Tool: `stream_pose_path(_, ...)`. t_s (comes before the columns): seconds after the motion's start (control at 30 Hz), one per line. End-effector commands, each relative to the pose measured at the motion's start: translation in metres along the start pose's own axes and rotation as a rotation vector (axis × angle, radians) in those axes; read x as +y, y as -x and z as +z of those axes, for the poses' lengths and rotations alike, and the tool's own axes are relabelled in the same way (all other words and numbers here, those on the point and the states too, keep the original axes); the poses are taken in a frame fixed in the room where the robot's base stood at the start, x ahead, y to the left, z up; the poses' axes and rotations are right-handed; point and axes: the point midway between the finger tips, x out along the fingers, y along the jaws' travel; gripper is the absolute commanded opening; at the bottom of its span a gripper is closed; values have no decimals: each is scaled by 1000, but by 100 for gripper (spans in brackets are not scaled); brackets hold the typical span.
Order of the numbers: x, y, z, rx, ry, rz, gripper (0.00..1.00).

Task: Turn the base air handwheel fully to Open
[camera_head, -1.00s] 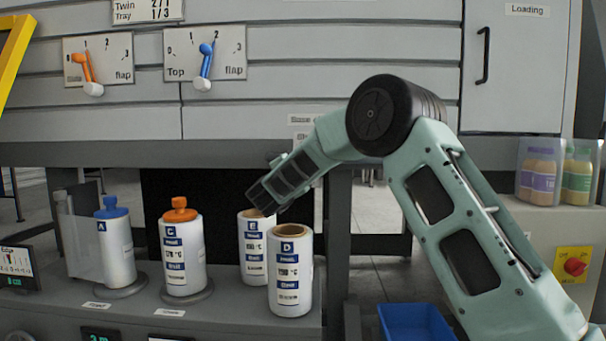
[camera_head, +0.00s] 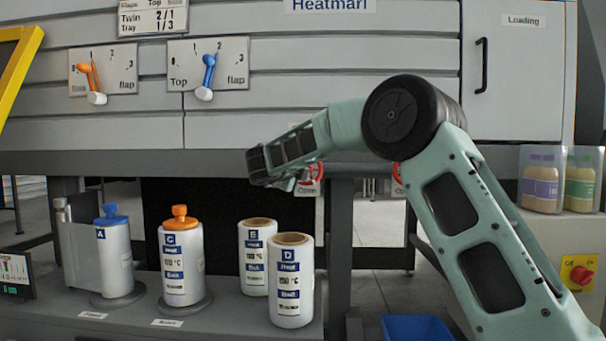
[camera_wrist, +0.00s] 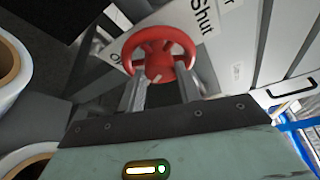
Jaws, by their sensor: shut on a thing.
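A red handwheel (camera_wrist: 160,50) fills the upper middle of the wrist view, with a plate behind it lettered "Shut" (camera_wrist: 204,16) at upper right and a partly hidden word starting with "O" at left. My gripper (camera_wrist: 160,85) has one finger on each side of the wheel's near part and is shut on it. In the head view, my gripper (camera_head: 290,182) is at the red handwheel (camera_head: 316,172) under the machine's front beam; my wrist hides part of it. A sign reading "Open" (camera_head: 307,189) hangs just below. Which wheel is base air cannot be read.
A second red wheel (camera_head: 398,173) shows partly behind my arm. Canisters E (camera_head: 254,262) and D (camera_head: 291,283) stand on the shelf below my gripper, with canisters C (camera_head: 183,265) and A (camera_head: 114,262) to the left. A blue bin (camera_head: 415,328) is at lower right.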

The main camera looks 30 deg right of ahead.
Motion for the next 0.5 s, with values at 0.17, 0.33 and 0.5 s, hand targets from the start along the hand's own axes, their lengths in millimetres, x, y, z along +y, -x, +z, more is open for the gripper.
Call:
stream_pose_path(0.17,-1,-1,-2,3,-153,63,11)
stream_pose_path(0.33,-2,-1,-2,4,-282,118,11)
stream_pose_path(0.5,-3,-1,-2,3,-385,160,11)
